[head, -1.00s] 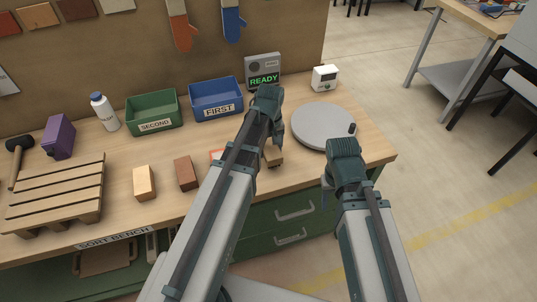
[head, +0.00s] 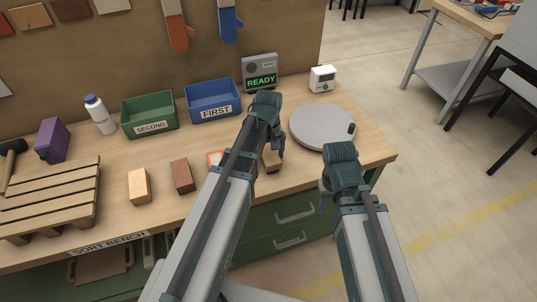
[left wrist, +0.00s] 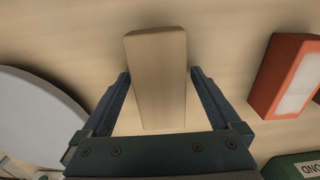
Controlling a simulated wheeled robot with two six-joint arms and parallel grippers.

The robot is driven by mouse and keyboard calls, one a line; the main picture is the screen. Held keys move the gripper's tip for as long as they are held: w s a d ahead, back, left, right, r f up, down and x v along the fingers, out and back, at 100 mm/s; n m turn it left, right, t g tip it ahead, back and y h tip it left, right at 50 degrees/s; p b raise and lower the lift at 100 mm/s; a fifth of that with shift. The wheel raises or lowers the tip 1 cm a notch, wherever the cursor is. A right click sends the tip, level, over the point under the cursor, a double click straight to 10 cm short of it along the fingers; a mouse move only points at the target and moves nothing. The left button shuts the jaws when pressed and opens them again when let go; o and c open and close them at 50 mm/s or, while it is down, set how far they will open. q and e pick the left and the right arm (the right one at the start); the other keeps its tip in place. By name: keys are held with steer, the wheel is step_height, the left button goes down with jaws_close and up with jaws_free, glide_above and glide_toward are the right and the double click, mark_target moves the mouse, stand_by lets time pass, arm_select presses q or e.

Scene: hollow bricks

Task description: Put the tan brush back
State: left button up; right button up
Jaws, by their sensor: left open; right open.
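A tan oblong block (head: 271,162) lies on the bench beneath my left gripper (head: 275,151); I see no bristles on it, so I cannot tell whether it is the brush. In the left wrist view the tan block (left wrist: 157,75) stands between the two open fingers of the left gripper (left wrist: 158,80), with a gap on each side.
A grey round turntable (head: 322,127) is right of the left gripper. An orange-framed box (left wrist: 288,75) is close on the other side. A tan brick (head: 139,187), a brown brick (head: 182,176), a pallet (head: 50,190), a green bin (head: 149,115) and a blue bin (head: 213,101) stand further left.

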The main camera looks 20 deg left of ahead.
mark_target(268, 152)
arm_select(q)
step_height(268, 152, up, 12)
steer(key=p, duration=1.2)
steer(key=s+d+m+y, duration=0.1)
steer(key=s+d+m, duration=0.9)
steer(key=s, duration=0.4)
steer(key=shift+s+d+r+m, duration=0.15)
steer(key=shift+d+r+m, duration=0.05)
steer(key=shift+d+m, duration=0.1)
steer(key=shift+a+f, duration=0.1)
steer(key=shift+f, duration=0.1)
